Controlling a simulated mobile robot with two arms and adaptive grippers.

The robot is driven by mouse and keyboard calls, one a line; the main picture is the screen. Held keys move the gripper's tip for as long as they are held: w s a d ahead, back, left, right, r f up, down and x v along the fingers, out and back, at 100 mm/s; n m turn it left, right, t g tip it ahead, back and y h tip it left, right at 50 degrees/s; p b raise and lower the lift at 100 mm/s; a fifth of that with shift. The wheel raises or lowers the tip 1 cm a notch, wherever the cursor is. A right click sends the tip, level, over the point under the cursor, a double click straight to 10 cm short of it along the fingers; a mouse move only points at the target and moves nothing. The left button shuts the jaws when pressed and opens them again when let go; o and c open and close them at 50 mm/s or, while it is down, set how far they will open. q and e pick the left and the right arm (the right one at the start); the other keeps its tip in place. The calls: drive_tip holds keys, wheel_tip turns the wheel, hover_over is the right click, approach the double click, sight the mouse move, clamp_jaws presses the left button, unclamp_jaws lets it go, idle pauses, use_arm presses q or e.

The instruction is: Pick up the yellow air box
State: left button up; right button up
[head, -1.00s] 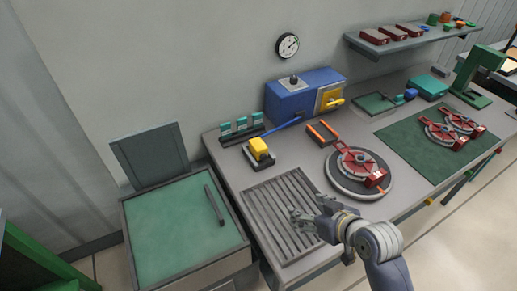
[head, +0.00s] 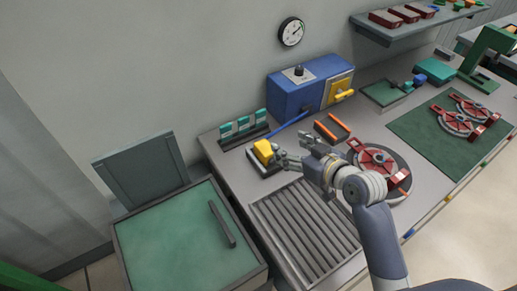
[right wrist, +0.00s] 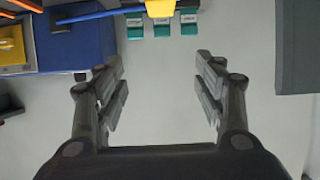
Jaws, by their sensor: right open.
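The yellow air box (head: 263,151) sits on a dark holder on the grey workbench, left of centre in the head view. In the right wrist view a yellow block, apparently the same box (right wrist: 174,7), shows at the top edge, cut off by the frame. My right gripper (head: 287,152) is open and just to the right of the yellow box in the head view. In the right wrist view its two fingers (right wrist: 162,85) stand wide apart with nothing between them. I cannot tell whether a finger touches the box. My left gripper is not in view.
A blue box (head: 305,88) with a yellow front stands at the back of the bench. A rack with several teal-topped pieces (head: 243,127) is behind the yellow box. A ribbed grey tray (head: 305,225) lies in front. A round fixture with red parts (head: 377,162) is to the right.

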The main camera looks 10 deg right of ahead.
drive_tip(key=b, duration=0.5)
approach(267, 149)
drive_tip(key=s+d+r, duration=0.1)
drive_tip(key=x, duration=0.6)
drive_tip(key=shift+w+a+f, duration=0.25)
drive_tip(key=p+x, duration=0.1)
drive_tip(key=x, duration=0.2)
drive_tip(key=shift+a, duration=0.1)
drive_tip(key=shift+w+a+f, duration=0.2)
drive_tip(key=shift+w+f, duration=0.15)
drive_tip(key=shift+w, duration=0.15)
drive_tip(key=c, duration=1.3)
